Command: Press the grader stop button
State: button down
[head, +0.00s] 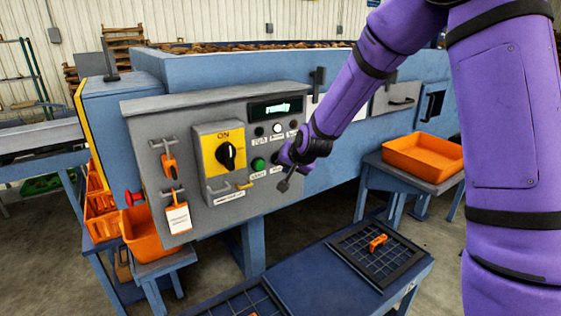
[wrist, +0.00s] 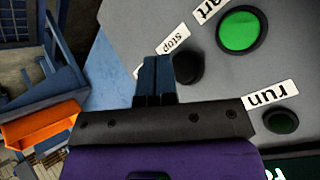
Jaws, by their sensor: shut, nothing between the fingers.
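The grader control panel (head: 185,108) is a grey sloped box on the blue machine. The stop button is a dark round button (wrist: 188,68) in the wrist view, beside a white label reading "stop" (wrist: 175,40), which appears upside down. The green start button (head: 258,164) also shows in the wrist view (wrist: 240,31). My gripper (head: 283,186) is at the panel's lower right. Its fingers (wrist: 155,62) are together and empty, just left of the stop button in the wrist view. I cannot tell whether they touch the panel.
The display (head: 276,109) reads "ready". A yellow-plated rotary switch (head: 226,155) is left of the start button. A lockout tag (head: 178,217) and orange padlock (head: 169,167) hang at the left. A red knob (head: 134,197) is on the panel's side. A blue table (head: 340,295) stands below.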

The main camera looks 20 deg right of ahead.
jog(key=shift+s+d, duration=0.2)
jog(key=shift+s, duration=0.5)
jog(key=shift+s+d, duration=0.25)
jog(key=shift+s, duration=0.45)
jog(key=shift+s+d, duration=0.2)
jog(key=shift+s, duration=0.5)
jog(key=s+d+r+n+g, duration=0.1)
jog(key=s+d+r, duration=0.1)
jog(key=s+r, duration=0.4)
jog(key=s+d+r+n+g+h, duration=0.1)
jog(key=s+r, duration=0.5)
jog(key=s, duration=1.1)
jog(key=s+d+r+n+g, duration=0.1)
jog(key=s+d+r+n, duration=0.2)
jog(key=s+r, duration=0.4)
jog(key=s, duration=0.5)
jog(key=shift+s+d+h, duration=0.15)
jog(key=shift+d+h, duration=0.25)
